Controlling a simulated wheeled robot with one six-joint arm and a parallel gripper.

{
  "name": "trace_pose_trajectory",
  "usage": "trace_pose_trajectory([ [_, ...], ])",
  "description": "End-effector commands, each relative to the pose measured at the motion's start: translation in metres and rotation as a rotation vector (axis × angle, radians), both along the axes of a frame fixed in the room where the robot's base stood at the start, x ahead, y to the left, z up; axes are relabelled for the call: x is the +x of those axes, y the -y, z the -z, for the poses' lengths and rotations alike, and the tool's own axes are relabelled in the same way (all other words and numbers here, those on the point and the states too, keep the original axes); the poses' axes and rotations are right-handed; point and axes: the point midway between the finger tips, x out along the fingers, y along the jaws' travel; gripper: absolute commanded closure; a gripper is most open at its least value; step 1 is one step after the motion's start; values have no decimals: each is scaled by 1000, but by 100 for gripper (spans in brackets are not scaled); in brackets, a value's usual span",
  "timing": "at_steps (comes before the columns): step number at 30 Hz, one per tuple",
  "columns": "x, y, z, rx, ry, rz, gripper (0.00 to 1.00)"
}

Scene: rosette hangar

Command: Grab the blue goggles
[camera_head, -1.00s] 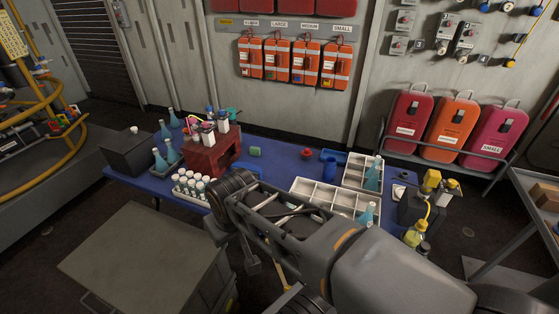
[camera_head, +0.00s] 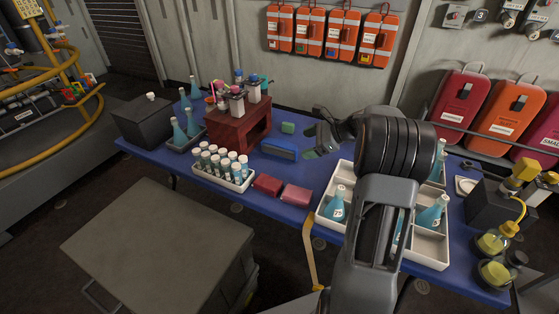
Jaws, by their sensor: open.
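A long blue object (camera_head: 280,149) lies on the blue table (camera_head: 220,195) just right of the red rack; it could be the blue goggles, but its shape is too small to tell clearly. My gripper (camera_head: 308,140) is over the table to the right of this object and a small green block. Its jaws are open and appear empty, pointing left. My arm hides part of the table behind and to the right.
The red rack (camera_head: 238,128) with bottles stands left of the blue object. A green block (camera_head: 288,128) lies behind. White divided trays (camera_head: 430,242) with blue flasks are right.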

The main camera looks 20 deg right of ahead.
Motion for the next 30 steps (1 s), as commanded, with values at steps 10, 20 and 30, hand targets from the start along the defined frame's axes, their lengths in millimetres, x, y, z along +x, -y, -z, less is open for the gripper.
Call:
trace_pose_trajectory([
  [10,35,63,53,302,-50,253,15],
  [20,72,27,75,315,-51,262,15],
  [30,86,12,83,313,-50,264,15],
])
